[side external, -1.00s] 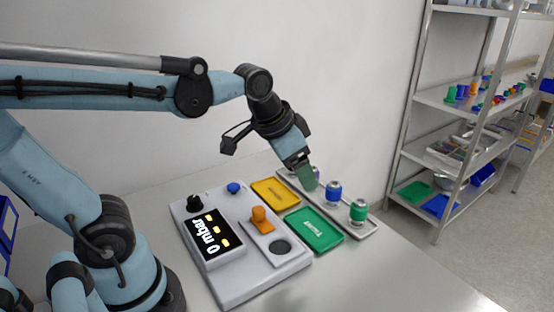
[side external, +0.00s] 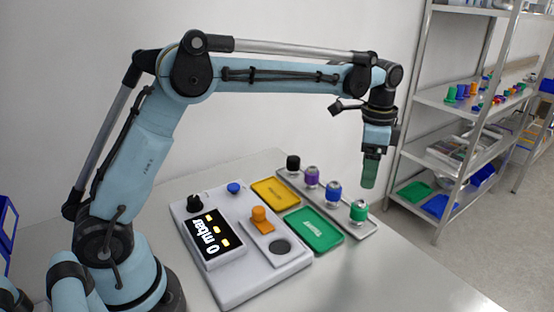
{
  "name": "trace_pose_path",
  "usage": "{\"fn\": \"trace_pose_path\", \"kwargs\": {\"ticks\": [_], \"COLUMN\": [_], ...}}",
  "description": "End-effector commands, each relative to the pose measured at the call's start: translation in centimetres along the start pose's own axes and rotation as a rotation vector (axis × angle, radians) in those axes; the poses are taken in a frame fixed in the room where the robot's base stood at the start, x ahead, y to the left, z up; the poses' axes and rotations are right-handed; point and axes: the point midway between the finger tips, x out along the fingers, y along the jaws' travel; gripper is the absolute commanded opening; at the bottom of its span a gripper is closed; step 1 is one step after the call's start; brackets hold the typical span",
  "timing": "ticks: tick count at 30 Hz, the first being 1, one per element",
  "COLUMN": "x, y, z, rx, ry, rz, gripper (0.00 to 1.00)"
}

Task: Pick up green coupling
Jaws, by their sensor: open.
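The green coupling (side external: 358,211) stands upright at the front right end of a long grey tray (side external: 372,229). My gripper (side external: 369,184) points down above the tray, a little above and to the right of the green coupling in the picture. A clear gap shows between its green fingers and the coupling. The gripper is open and empty, though the gap between its fingers is hard to see from this side.
Blue (side external: 333,191), purple (side external: 311,177) and black (side external: 293,163) couplings stand along the same tray. Left of it lie a green tray (side external: 322,240) and a yellow tray (side external: 275,191). Metal shelves (side external: 446,168) rise behind right.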

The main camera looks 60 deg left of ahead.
Motion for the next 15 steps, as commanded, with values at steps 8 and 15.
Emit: {"fn": "trace_pose_path", "kwargs": {"ticks": [8, 15], "x": [3.4, 6.5], "y": [-0.1, -0.1], "z": [-0.1, 0.0], "rx": [0.007, 0.005], "ry": [-0.004, -0.003], "rz": [0.004, 0.003], "gripper": [0.74, 0.74]}}
